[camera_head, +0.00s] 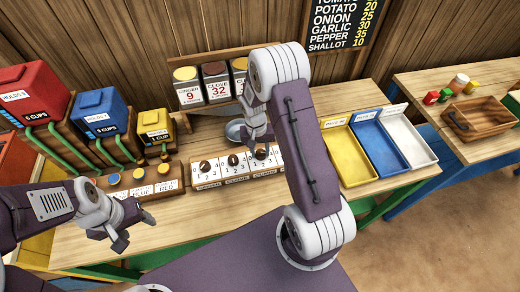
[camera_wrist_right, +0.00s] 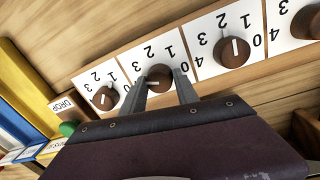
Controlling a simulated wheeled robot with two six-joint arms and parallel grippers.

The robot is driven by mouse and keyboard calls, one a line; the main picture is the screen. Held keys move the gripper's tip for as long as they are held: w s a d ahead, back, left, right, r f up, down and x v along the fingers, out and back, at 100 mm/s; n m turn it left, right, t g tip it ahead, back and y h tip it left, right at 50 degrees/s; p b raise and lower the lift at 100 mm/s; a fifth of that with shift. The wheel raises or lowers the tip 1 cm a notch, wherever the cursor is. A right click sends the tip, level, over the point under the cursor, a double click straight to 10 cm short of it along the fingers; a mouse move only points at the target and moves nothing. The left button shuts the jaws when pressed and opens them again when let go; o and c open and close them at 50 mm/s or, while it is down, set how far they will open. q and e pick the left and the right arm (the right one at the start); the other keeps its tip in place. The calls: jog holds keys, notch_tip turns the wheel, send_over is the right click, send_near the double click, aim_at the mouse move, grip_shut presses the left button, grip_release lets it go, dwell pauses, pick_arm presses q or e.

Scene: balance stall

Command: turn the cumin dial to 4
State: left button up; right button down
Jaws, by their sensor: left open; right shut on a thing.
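The cumin dial (camera_head: 262,153) is a dark brown round knob on a white numbered card in the row of dials on the table. In the right wrist view the same knob (camera_wrist_right: 159,77) shows between my fingertips, with a pale mark on its face. I cannot tell which number the mark points to. My right gripper (camera_head: 258,139) reaches down onto the knob and is shut on it, one finger on each side; its fingertips (camera_wrist_right: 163,78) also show in the right wrist view. My left gripper (camera_head: 132,225) is open and empty, over the table's front left.
Another dial (camera_wrist_right: 105,98) sits close to the cumin dial, and a further one (camera_wrist_right: 233,52) on its other side. Yellow (camera_head: 348,156), blue (camera_head: 380,148) and white (camera_head: 407,140) trays stand to the right. Colored dispensers (camera_head: 100,113) stand at the left.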

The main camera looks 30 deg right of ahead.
aim_at(258, 154)
jog(key=shift+r+n+p, duration=0.1)
jog(key=shift+n+p, duration=0.3)
jog(key=shift+n, duration=1.7)
jog(key=c, duration=0.9)
grip_release()
jog(key=r, duration=0.5)
jog(key=r+b, duration=0.1)
jog(key=r, duration=0.2)
jog(key=shift+a+r, duration=0.15)
jog(key=shift+a, duration=0.2)
jog(key=shift+r, duration=0.35)
